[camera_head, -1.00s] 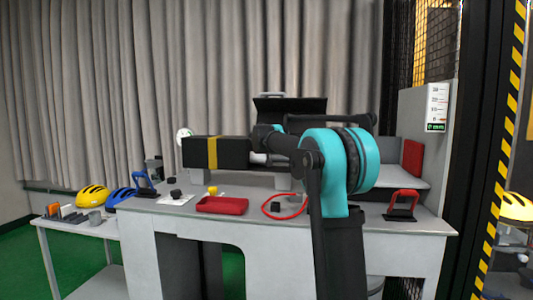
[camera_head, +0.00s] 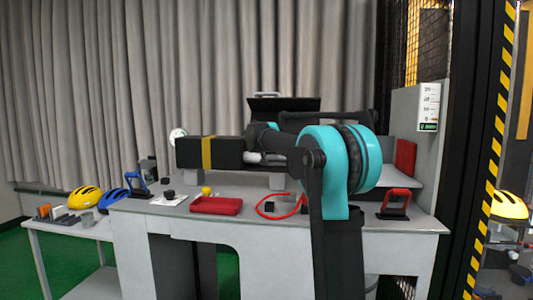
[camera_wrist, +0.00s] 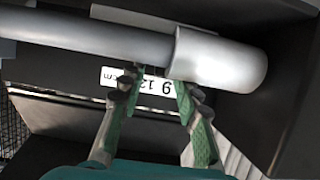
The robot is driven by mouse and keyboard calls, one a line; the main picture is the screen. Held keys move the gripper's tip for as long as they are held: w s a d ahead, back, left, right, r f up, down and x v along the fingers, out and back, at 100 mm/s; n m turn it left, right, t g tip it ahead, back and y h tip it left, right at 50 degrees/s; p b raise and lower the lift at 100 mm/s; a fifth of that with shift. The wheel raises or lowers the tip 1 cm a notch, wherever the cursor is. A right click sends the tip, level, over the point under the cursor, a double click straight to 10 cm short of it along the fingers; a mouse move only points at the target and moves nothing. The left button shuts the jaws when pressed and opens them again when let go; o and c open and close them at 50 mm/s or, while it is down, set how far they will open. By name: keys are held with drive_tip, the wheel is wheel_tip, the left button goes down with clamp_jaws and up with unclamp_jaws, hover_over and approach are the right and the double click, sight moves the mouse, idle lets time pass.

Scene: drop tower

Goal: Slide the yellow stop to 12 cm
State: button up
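No piece in view can be named for certain as the yellow stop. In the head view a black block with a yellow band (camera_head: 207,153) stands above the workbench, left of my arm. In the wrist view a silver rod with a thicker cylinder (camera_wrist: 220,60) crosses the top. A white label (camera_wrist: 150,83) with figures and "cm" lies behind it. My gripper (camera_wrist: 157,85) has its two green fingers apart, with the label between them. The fingertips come close to the rod; whether they touch it I cannot tell. The head view hides my gripper.
The workbench (camera_head: 280,221) holds a red tray (camera_head: 216,205), a red cord (camera_head: 280,206), a small yellow item (camera_head: 207,191), a blue-handled item (camera_head: 136,182) and a red-handled item (camera_head: 396,202). A side table (camera_head: 75,226) bears helmets. A striped post (camera_head: 492,170) stands at right.

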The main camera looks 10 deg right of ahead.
drive_tip(key=v, duration=1)
drive_tip(key=shift+d, duration=0.1)
